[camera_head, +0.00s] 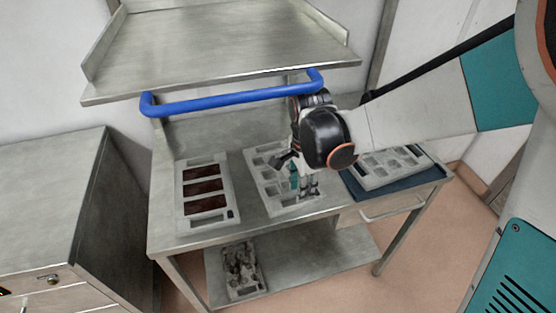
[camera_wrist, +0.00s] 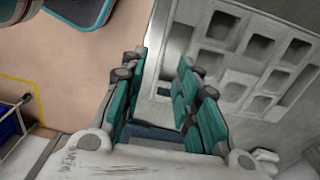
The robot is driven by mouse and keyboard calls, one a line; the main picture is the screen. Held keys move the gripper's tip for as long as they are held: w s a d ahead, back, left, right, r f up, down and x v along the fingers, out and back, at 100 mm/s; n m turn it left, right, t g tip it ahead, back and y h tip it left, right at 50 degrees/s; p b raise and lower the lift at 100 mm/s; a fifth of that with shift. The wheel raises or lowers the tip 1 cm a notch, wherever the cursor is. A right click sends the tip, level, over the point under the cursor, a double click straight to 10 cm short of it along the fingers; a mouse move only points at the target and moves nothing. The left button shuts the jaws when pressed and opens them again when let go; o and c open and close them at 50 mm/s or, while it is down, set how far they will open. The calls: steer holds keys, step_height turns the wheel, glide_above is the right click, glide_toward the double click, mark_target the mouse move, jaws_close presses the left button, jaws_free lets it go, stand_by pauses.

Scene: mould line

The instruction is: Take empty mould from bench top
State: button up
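An empty grey mould (camera_head: 260,165) with several square cavities lies flat in the middle of the bench top (camera_head: 180,240). It also fills the upper right of the wrist view (camera_wrist: 215,52). My gripper (camera_head: 308,190) points down at this mould's right front side and hides part of it. In the wrist view my gripper (camera_wrist: 160,75) has its teal fingers spread apart with nothing held between them. The mould's cavities lie to the right of the fingers. Whether a fingertip touches its rim I cannot tell.
Left on the bench is a mould with dark brown fillings (camera_head: 205,212). On the right another grey mould (camera_head: 372,178) lies on a blue mat (camera_head: 375,192). An upper shelf (camera_head: 220,45) and blue rail (camera_head: 230,97) overhang the back. A stained mould (camera_head: 240,270) lies below.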

steer(key=f+b, duration=0.1)
steer(key=f, duration=0.2)
steer(key=f+b, duration=0.2)
steer(key=f, duration=0.2)
steer(key=shift+w+a+f, duration=0.1)
steer(key=shift+a+f, duration=0.05)
steer(key=shift+a, duration=0.05)
jaws_close()
